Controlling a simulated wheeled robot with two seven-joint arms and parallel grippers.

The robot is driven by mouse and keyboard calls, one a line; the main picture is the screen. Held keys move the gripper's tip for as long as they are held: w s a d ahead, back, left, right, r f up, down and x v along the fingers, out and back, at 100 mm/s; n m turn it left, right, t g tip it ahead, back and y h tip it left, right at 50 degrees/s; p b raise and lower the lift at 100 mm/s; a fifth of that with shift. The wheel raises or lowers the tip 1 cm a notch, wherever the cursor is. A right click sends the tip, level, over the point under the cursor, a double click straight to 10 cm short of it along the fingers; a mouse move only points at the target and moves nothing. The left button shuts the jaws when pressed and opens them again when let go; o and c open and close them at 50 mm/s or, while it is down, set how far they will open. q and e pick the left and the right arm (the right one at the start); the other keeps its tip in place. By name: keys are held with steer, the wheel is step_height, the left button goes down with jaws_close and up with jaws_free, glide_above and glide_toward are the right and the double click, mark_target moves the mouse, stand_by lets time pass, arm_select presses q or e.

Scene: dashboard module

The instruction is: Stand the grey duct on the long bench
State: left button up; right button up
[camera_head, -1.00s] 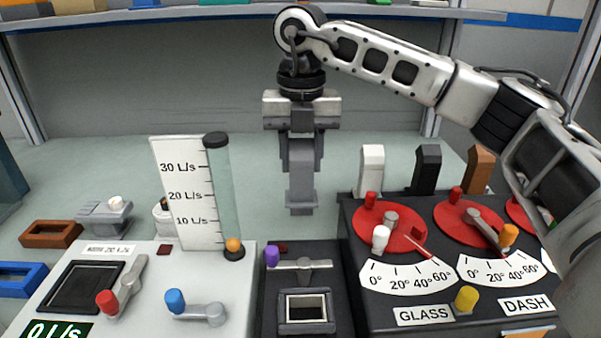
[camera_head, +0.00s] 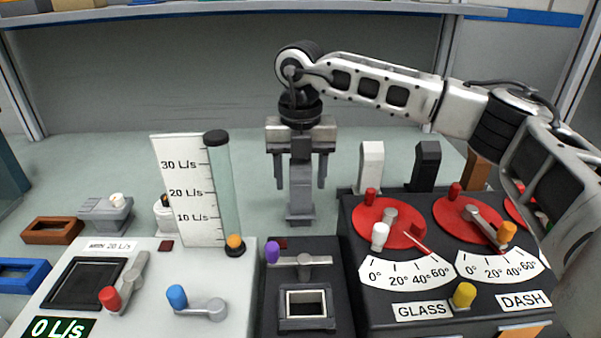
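The grey duct (camera_head: 300,201) is upright on the pale green bench (camera_head: 360,225), behind the small dark module with the square opening. Its wider foot appears to rest on the bench top, though the exact contact is hard to tell. My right gripper (camera_head: 301,184) points straight down over the duct. Its two fingers are spread, one on each side of the duct, with visible gaps. The duct's top is close under the gripper body. My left gripper is not in view.
A flow gauge tube (camera_head: 222,190) with a white scale stands left of the duct. White (camera_head: 371,165), black (camera_head: 425,167) and brown (camera_head: 478,172) ducts stand to the right behind the dial box (camera_head: 400,290). A grey block (camera_head: 105,213) and a brown frame (camera_head: 52,230) lie at left. Bench behind is clear.

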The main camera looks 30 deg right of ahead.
step_height(320, 180, up, 12)
steer(key=shift+r, duration=0.25)
stand_by(0.5)
stand_by(0.4)
